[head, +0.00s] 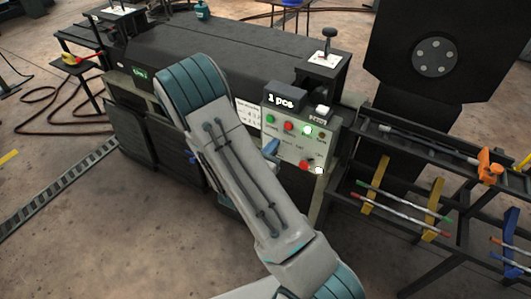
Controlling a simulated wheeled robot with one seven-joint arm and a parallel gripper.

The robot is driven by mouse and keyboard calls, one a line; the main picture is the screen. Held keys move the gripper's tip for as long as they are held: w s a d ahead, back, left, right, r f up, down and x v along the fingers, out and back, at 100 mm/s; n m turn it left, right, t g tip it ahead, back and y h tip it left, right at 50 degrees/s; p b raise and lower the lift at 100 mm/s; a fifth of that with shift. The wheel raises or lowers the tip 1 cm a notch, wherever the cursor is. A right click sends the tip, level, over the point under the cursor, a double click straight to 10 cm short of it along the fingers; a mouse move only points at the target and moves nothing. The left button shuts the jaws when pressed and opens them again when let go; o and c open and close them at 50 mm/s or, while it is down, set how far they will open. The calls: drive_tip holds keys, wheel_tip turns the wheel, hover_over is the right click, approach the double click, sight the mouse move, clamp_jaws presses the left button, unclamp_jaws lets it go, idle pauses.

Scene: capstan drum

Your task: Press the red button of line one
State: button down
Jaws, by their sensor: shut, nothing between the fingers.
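A grey control panel (292,148) stands at the front right corner of the dark machine, below a black display reading "1 pcs" (281,100). Its upper row has a green button (270,119), a red button (289,127), a bright green light (307,130) and a dull orange one (321,135). A second red button (304,164) sits lower, beside a bright white light (319,170). The small labels are too blurred to show which red belongs to line one. My gripper cannot be made out; my arm hides the area left of the panel, where a small blue part shows.
The dark machine (220,47) fills the back. A rack (405,193) with several rods stands right of the panel. A black plate with a bolted disc (435,57) rises behind it. Hoses (50,97) lie at left. The floor in front is bare.

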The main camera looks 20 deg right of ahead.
sight(287, 126)
drive_tip(key=x, duration=0.6)
drive_tip(key=shift+w+d+p, duration=0.15)
drive_tip(key=shift+d+p, duration=0.1)
drive_tip(key=shift+p, duration=0.05)
drive_tip(key=shift+w+d, duration=0.2)
drive_tip(key=shift+d, duration=0.05)
drive_tip(key=shift+w+d+b, duration=0.25)
drive_tip(key=shift+d+b, duration=0.05)
drive_tip(key=shift+d, duration=0.05)
drive_tip(key=shift+r, duration=0.2)
drive_tip(key=shift+w+d, duration=0.1)
drive_tip(key=shift+d, duration=0.05)
drive_tip(key=v, duration=1.4)
drive_tip(key=shift+a+f+b, duration=0.15)
drive_tip(key=shift+a+b, duration=0.15)
drive_tip(key=shift+b, duration=0.1)
